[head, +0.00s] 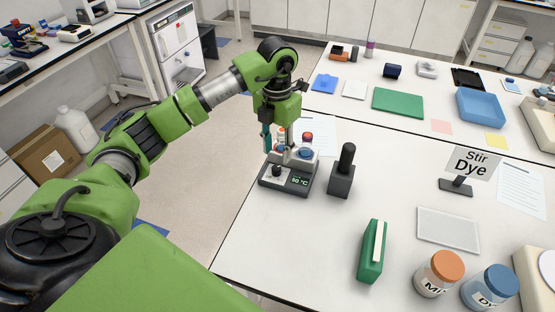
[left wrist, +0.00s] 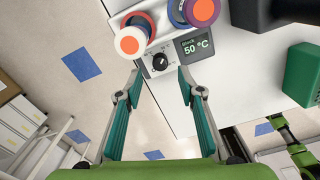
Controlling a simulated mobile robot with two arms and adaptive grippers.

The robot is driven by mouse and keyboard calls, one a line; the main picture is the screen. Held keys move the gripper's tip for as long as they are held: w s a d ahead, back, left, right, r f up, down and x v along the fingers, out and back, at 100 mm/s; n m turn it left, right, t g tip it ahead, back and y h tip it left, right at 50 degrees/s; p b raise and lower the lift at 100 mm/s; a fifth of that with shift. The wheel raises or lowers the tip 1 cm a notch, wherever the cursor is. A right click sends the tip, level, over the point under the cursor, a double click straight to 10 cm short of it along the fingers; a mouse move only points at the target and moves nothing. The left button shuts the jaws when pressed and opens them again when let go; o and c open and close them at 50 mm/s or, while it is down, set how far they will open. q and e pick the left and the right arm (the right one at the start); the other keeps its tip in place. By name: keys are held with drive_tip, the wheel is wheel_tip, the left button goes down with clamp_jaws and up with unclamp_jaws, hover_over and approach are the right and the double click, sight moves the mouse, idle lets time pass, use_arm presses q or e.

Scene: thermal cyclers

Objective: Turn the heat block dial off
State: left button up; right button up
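The heat block (head: 290,178) is a grey device near the table's left edge, with tubes or vials in its top. In the left wrist view its display (left wrist: 194,46) reads 50 °C. The black dial (left wrist: 160,62) sits beside the display with a pale mark on its face; it also shows in the head view (head: 277,171). My left gripper (head: 278,146) is above and behind the block, pointing down. In the left wrist view its teal fingers (left wrist: 160,76) are open and empty, one on each side of the dial in the picture, apart from it.
A black upright device (head: 342,172) stands just right of the block. The table (head: 270,237) is clear in front of the block.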

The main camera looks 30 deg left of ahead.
sight(277, 166)
use_arm(q)
wheel_tip(277, 166, down, 4)
drive_tip(key=shift+f+p, duration=0.2)
drive_tip(key=shift+p, duration=0.3)
drive_tip(key=shift+f, duration=0.7)
use_arm(e)
drive_tip(key=shift+w+r, duration=0.9)
drive_tip(key=shift+w, duration=0.1)
use_arm(q)
clamp_jaws()
use_arm(e)
drive_tip(key=shift+s, duration=0.2)
